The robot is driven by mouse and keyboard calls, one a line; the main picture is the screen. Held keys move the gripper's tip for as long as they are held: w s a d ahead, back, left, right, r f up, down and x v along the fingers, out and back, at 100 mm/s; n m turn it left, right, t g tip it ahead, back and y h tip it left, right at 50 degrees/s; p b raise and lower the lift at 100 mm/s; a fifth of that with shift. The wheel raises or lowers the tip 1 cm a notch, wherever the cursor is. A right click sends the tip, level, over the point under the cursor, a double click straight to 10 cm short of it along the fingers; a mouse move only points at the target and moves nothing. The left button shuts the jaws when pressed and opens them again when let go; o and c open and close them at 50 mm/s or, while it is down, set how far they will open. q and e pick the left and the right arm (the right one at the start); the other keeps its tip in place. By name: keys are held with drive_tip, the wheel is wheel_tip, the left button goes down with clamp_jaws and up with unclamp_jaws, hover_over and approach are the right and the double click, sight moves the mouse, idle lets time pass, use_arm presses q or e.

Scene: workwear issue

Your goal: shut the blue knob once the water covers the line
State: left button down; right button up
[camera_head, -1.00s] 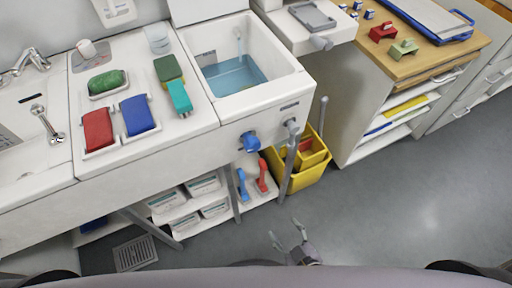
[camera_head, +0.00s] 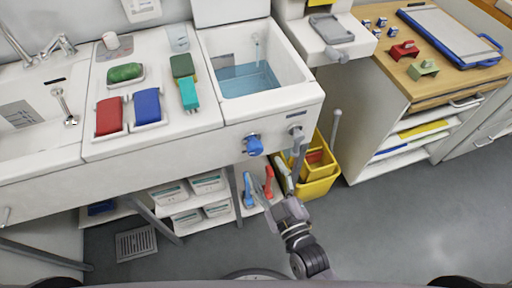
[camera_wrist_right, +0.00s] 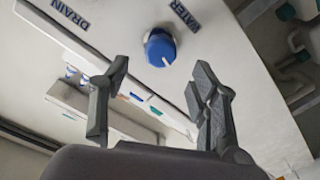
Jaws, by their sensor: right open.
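The blue knob (camera_head: 254,145) is on the front panel of the white basin (camera_head: 297,98); in the right wrist view the knob (camera_wrist_right: 160,47) has a white pointer mark and sits near the word WATER. Blue water (camera_head: 243,79) lies in the basin, below the rim. I cannot make out the line or whether the water covers it. My left gripper is not in view.
Below stand a yellow bucket (camera_head: 318,187) and blue and red brushes (camera_head: 268,182). Red and blue sponges (camera_head: 147,106) lie on the counter left of the basin. The floor at right is clear.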

sight(257, 153)
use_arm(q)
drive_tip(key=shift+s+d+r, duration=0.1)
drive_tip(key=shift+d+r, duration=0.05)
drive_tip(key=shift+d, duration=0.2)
use_arm(e)
drive_tip(key=x, duration=0.8)
drive_tip(key=shift+s, duration=0.1)
drive_tip(key=shift+d, duration=0.1)
drive_tip(key=c, duration=1.2)
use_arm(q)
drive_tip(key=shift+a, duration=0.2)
